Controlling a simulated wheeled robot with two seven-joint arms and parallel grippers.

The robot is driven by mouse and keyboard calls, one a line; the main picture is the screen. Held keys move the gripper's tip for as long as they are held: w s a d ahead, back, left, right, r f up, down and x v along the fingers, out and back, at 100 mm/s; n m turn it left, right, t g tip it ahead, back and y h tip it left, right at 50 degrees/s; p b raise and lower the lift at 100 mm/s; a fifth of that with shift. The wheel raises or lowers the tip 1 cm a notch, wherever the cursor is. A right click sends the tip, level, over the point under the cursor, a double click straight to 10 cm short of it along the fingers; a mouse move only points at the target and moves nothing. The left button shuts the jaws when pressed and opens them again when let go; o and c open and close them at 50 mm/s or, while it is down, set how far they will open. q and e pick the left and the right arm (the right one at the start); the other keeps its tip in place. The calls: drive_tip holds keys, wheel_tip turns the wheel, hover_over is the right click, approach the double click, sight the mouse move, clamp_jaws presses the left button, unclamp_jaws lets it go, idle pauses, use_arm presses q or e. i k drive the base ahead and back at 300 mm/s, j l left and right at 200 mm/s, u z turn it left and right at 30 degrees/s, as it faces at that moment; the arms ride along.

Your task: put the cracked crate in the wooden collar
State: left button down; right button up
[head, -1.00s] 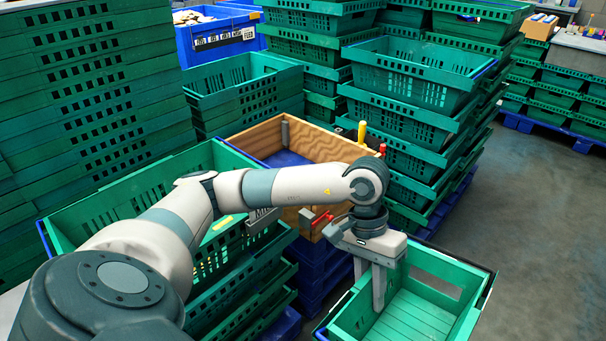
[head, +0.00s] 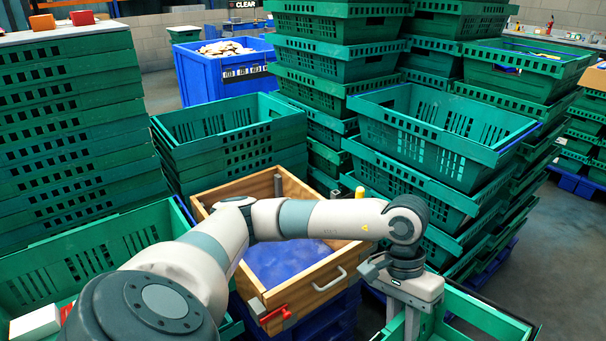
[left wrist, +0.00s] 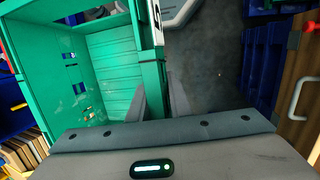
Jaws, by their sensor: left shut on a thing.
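My left gripper (head: 403,318) is at the lower right of the head view, its fingers pointing down. It is shut on the wall of a green crate (head: 482,316), which is partly cut off by the bottom edge. The left wrist view shows this crate (left wrist: 112,62) hanging at the fingers, its slatted inside visible and looking empty; I cannot make out a crack. The wooden collar (head: 318,290) stands left of the held crate, with a blue inside, a grey handle and a red clamp. My left arm crosses above it. Its wooden side (left wrist: 303,70) also shows in the left wrist view.
Tall stacks of green crates stand at the left (head: 70,140) and behind the gripper (head: 430,150). Another green stack (head: 235,140) stands behind the collar. A blue bin (head: 225,75) is farther back. A green crate with contents (head: 90,255) lies at lower left. Floor is clear at right.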

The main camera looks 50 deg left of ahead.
sight(280, 259)
drive_tip(key=i+u, duration=0.35)
drive_tip(key=i, duration=0.15)
drive_tip(key=i+l+u, duration=0.15)
drive_tip(key=i+u, duration=0.25)
drive_tip(key=i+j+u, duration=0.15)
drive_tip(key=u, duration=0.35)
drive_tip(key=i+u, duration=0.45)
drive_tip(key=i+l+u, duration=0.1)
drive_tip(key=u, duration=0.4)
drive_tip(key=i+u, duration=0.1)
drive_tip(key=u, duration=0.15)
